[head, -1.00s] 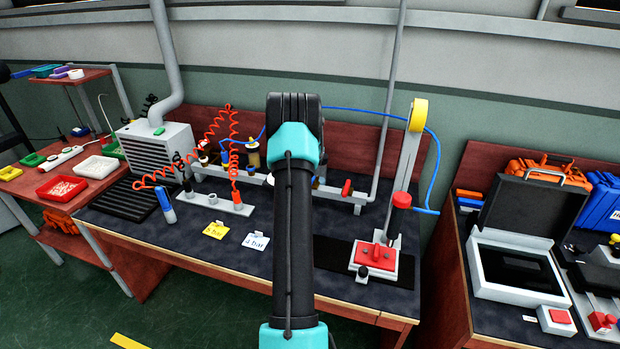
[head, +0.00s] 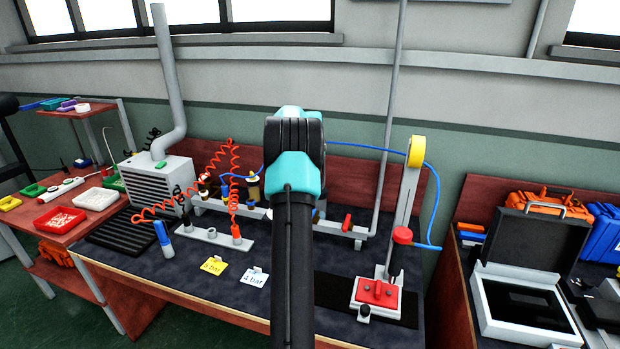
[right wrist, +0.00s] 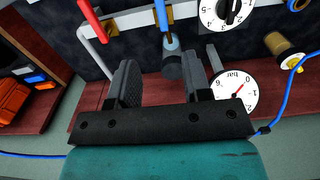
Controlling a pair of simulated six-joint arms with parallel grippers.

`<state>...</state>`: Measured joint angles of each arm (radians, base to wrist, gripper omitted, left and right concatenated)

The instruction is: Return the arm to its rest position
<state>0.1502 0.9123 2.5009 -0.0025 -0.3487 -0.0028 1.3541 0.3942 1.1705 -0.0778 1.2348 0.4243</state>
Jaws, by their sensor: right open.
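My arm, black with teal joints, rises through the middle of the head view, in front of the dark workbench (head: 180,250). Its gripper is hidden behind the arm there. In the right wrist view my right gripper (right wrist: 170,75) is open, with two dark fingers apart. A grey cylinder with a blue top (right wrist: 172,58) shows between and beyond the fingers; I cannot tell how far it is from them. My left gripper is not in view.
A white dial gauge (right wrist: 236,92) is right of the fingers, with another dial (right wrist: 228,12) above. Yellow (head: 214,265) and white (head: 254,277) cards lie left. An open case (head: 522,300) is farther right.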

